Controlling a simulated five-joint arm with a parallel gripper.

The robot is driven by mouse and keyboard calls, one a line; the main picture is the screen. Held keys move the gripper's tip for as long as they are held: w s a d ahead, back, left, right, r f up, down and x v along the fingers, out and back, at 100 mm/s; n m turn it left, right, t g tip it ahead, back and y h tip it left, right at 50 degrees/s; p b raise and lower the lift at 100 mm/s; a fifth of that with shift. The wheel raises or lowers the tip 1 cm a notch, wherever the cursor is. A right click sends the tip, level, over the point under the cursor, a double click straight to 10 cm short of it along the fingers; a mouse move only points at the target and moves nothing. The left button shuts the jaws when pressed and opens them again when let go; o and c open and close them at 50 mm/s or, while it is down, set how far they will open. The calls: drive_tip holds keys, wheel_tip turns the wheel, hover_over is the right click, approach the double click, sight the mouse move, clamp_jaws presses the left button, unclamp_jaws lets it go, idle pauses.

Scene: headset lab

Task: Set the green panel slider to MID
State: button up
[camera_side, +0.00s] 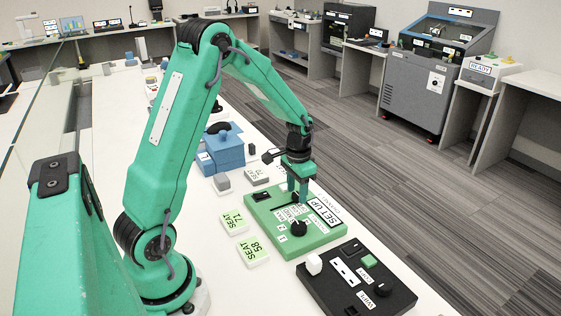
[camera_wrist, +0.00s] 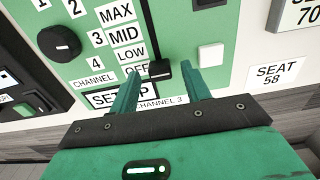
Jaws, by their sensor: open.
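The green panel (camera_side: 262,212) lies on the white table in the side view and fills much of the wrist view (camera_wrist: 225,20). Its slider has a dark slot (camera_wrist: 149,30) beside the labels MAX, MID (camera_wrist: 126,35), LOW and OFF. The black slider knob (camera_wrist: 160,69) stands at the slot's end beside OFF. My gripper (camera_side: 297,196) points down over the panel. In the wrist view its two fingers (camera_wrist: 160,77) are open, one on each side of the knob, with gaps visible. Whether they reach down to knob height is unclear. In the side view the gripper hides the slider.
The panel also has a round black dial (camera_wrist: 58,42) and a white button (camera_wrist: 210,55). A black panel (camera_side: 325,285) with a white knob and green button lies close by. A blue block (camera_side: 225,150) stands behind.

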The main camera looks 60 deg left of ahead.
sight(282, 206)
drive_tip(key=shift+f, duration=0.3)
clamp_jaws()
drive_tip(key=shift+s+r, duration=0.1)
drive_tip(key=shift+s, duration=2.3)
unclamp_jaws()
drive_tip(key=shift+r, duration=0.1)
